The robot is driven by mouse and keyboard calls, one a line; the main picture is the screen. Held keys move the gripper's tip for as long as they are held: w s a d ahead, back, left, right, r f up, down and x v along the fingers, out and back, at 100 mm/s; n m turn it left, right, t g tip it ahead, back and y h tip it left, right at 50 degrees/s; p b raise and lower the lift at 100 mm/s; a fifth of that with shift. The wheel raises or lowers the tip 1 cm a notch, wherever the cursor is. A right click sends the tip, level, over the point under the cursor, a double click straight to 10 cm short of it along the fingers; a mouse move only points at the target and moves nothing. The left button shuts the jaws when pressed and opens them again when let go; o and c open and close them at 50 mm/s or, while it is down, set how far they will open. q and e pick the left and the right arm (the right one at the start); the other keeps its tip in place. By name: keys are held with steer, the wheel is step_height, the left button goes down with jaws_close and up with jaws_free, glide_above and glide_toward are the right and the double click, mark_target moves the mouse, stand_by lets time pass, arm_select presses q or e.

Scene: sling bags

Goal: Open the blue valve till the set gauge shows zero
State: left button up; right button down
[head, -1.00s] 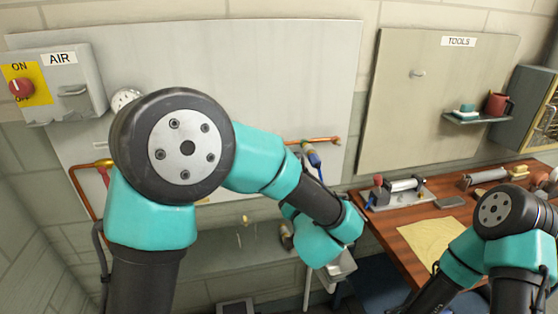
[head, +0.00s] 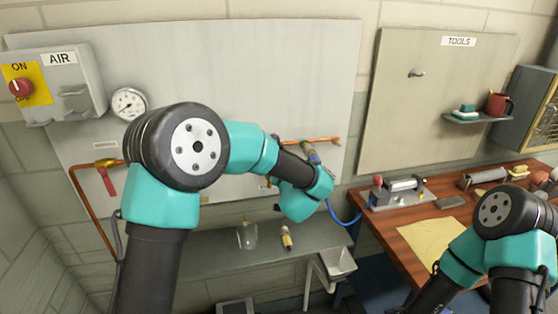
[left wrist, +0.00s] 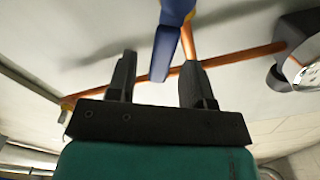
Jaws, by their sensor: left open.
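My left gripper (left wrist: 159,60) is open in the left wrist view, with its two dark fingers apart. The blue valve handle (left wrist: 166,50) shows between and beyond the fingertips, in front of a copper pipe (left wrist: 235,57); I cannot tell whether the fingers touch it. In the head view, the blue valve (head: 313,157) is a small blue piece on the pipe, just above my left forearm. My left gripper is hidden behind the arm there. A round white gauge (head: 129,103) hangs at the left of the panel; its reading is too small to tell. My right gripper is out of view.
A red-handled valve (head: 108,179) sits on the pipe at left. An AIR switch box (head: 75,85) is at upper left. A shelf (head: 215,262) below holds a glass vessel and a small bottle (head: 286,237). A wooden bench (head: 400,232) stands at right.

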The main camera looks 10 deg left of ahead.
arm_select(q)
steer(key=shift+x, duration=1.95)
steer(key=shift+c, duration=0.3)
jaws_close()
